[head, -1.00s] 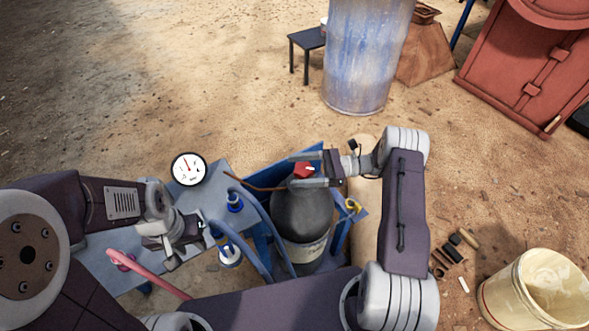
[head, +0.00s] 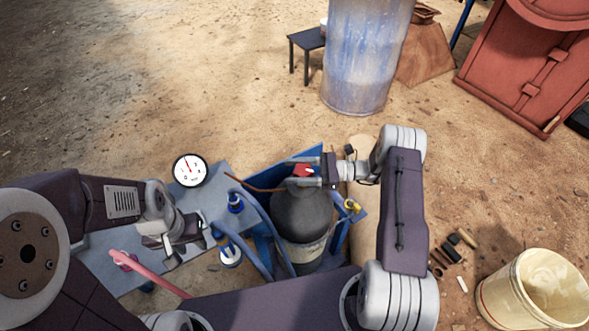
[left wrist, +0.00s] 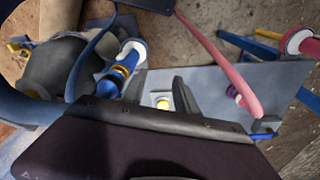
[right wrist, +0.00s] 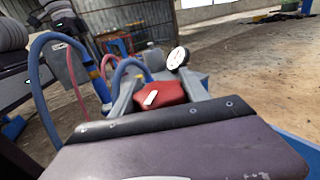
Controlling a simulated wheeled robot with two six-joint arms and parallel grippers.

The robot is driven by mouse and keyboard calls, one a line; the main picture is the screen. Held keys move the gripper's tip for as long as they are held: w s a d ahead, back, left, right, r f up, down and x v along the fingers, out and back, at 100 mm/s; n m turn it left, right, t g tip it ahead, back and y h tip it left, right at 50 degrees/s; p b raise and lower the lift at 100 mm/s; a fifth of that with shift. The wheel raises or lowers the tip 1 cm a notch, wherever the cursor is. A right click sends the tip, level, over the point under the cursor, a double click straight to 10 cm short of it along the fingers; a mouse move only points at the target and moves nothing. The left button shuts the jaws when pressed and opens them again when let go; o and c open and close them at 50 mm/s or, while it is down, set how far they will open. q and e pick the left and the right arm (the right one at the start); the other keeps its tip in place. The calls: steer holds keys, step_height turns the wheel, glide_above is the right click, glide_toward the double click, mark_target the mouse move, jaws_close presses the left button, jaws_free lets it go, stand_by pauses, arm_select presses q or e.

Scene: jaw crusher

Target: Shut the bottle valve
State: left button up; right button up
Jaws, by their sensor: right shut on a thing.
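The dark grey gas bottle (head: 302,215) stands upright in a blue stand, with a pale band lower down. Its red valve knob (head: 302,170) is on top; a white mark shows on the knob (right wrist: 164,95) in the right wrist view. My right gripper (head: 303,172) comes in from the right and is shut on the knob, one finger on each side. My left gripper (head: 172,252) hangs over the grey-blue table. Its fingers (left wrist: 160,90) are apart with nothing held; a small yellow and white part (left wrist: 162,102) shows between them.
A round white gauge (head: 190,170) stands at the table's far edge. Blue hoses (head: 270,235) and blue fittings (head: 234,203) lie between the table and the bottle. A pink hose (head: 145,272) runs near my left gripper. A cream bucket (head: 532,290) stands at right.

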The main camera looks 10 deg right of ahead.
steer(key=m+t+p, duration=0.1)
steer(key=m+t+h+p, duration=0.1)
steer(key=t+p, duration=0.1)
steer(key=shift+w+r+m+t, duration=0.2)
steer(key=shift+r+m+t, duration=0.1)
steer(key=shift+r, duration=0.05)
steer(key=shift+w+d+f+m+t+h+p, duration=0.1)
steer(key=shift+m+t+h+p, duration=0.25)
steer(key=shift+t, duration=0.2)
steer(key=shift+w+m+t+h+p, duration=0.1)
steer(key=shift+m+t+h+p, duration=0.2)
steer(key=shift+m+t, duration=0.2)
steer(key=m+t+h+p, duration=0.1)
steer(key=t, duration=0.1)
steer(key=m+t+h+p, duration=0.1)
steer(key=shift+w+d+f+m+t+h, duration=0.1)
steer(key=shift+w+d+m+t+h, duration=0.15)
steer(key=shift+t, duration=0.1)
steer(key=shift+f+m+t+h+p, duration=0.1)
steer(key=shift+m+t+h+p, duration=0.2)
steer(key=shift+m+t+h, duration=0.35)
steer(key=shift+w+d+h, duration=0.15)
steer(key=shift+h, duration=0.2)
steer(key=o, duration=1.4)
steer(key=shift+c, duration=0.2)
